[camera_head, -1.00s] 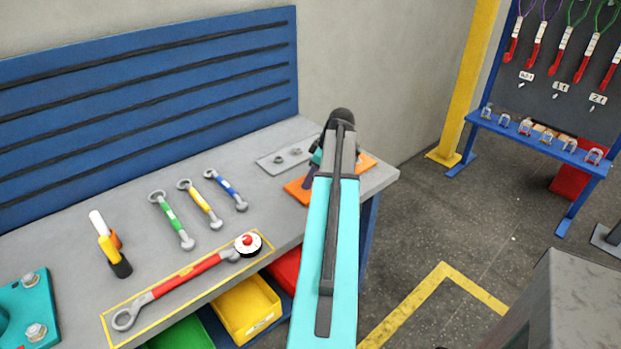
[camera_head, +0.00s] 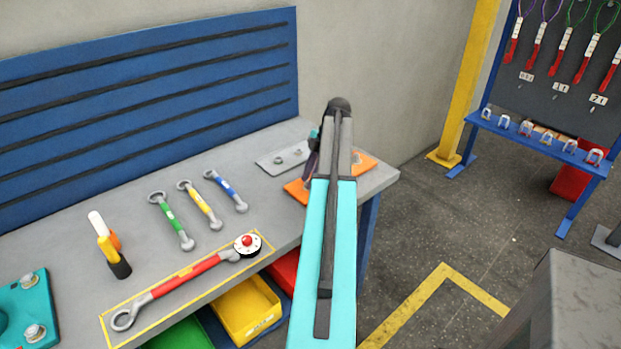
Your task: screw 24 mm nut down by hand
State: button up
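My arm reaches over the bench and its upper links cover most of my gripper (camera_head: 312,162). Only a dark edge and a bit of teal show left of the arm, above an orange plate (camera_head: 362,166). The fingers and anything between them are hidden. Two small grey nut-like pieces lie on a grey plate (camera_head: 268,166) beside the orange one. A teal block (camera_head: 18,318) at the lower left carries bolts with nuts (camera_head: 35,332). I cannot tell which nut is the 24 mm one.
Green, yellow and blue wrenches (camera_head: 200,204) lie on the bench (camera_head: 150,205). A red torque wrench (camera_head: 185,277) lies in a yellow outline. Bins (camera_head: 246,308) sit below. A tag board (camera_head: 560,60) stands at right.

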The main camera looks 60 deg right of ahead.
jog(key=shift+w+d+n+g+y, duration=0.1)
jog(key=shift+n+g+y, duration=0.35)
jog(key=shift+n, duration=1.15)
jog(key=shift+h, duration=0.25)
grip_shut()
jog(key=m, duration=0.2)
jog(key=shift+m+t, duration=0.35)
jog(key=shift+m, duration=0.05)
jog(key=shift+s+a+m+t+h, duration=0.1)
jog(key=shift+m+t+h, duration=0.2)
jog(key=shift+m, duration=0.5)
jog(key=shift+s+a+m+t+h, duration=0.1)
jog(key=shift+m+t+h, duration=0.15)
jog(key=shift+m, duration=0.55)
